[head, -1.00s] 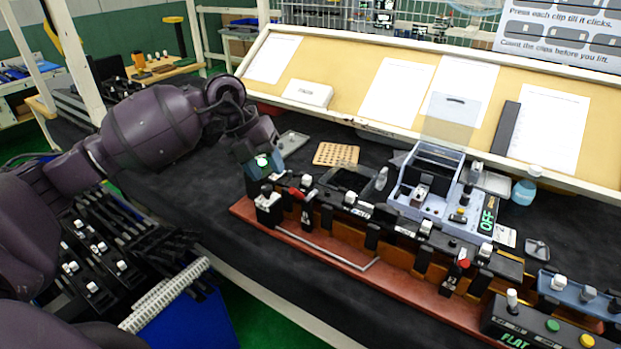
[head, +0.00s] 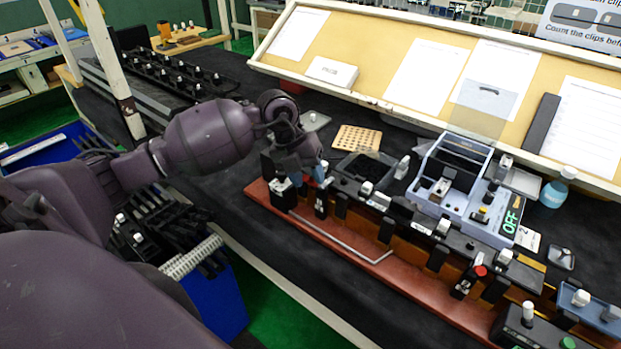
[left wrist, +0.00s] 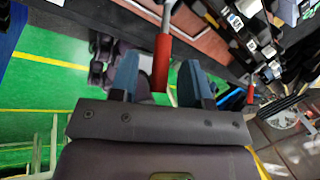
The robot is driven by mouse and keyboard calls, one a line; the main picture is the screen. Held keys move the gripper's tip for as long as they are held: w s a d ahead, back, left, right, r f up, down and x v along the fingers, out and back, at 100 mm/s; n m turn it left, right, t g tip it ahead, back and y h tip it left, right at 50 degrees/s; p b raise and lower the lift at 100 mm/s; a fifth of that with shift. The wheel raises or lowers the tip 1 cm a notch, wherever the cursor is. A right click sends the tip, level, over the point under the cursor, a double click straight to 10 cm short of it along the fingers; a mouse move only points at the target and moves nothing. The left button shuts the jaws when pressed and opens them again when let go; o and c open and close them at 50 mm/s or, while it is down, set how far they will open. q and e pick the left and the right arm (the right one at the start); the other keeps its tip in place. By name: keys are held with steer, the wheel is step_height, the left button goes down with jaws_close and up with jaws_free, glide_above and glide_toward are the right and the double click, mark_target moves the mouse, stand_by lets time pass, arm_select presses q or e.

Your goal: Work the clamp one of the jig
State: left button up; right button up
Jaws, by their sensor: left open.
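The jig is a long red-brown base (head: 345,247) with a black rail and black clamps on it. At its left end stands a black clamp (head: 321,204), which I take for clamp one. My left gripper (head: 305,170) is over this clamp and hides its handle in the head view. In the left wrist view, a red handle (left wrist: 161,62) stands between the blue fingers of my open left gripper (left wrist: 160,82). I cannot tell whether a finger touches it. A second clamp with a red knob (head: 480,271) stands further right. My right gripper is not in view.
A grey-blue fixture (head: 425,205) with a green OFF display stands behind the rail. A black control box (head: 508,335) is at the lower right. A bottle (head: 553,192), a perforated tan board (head: 357,139) and a sloped paper board lie behind. Dark table is bare in front.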

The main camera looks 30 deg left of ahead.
arm_select(q)
steer(key=shift+x, duration=0.9)
jaws_close()
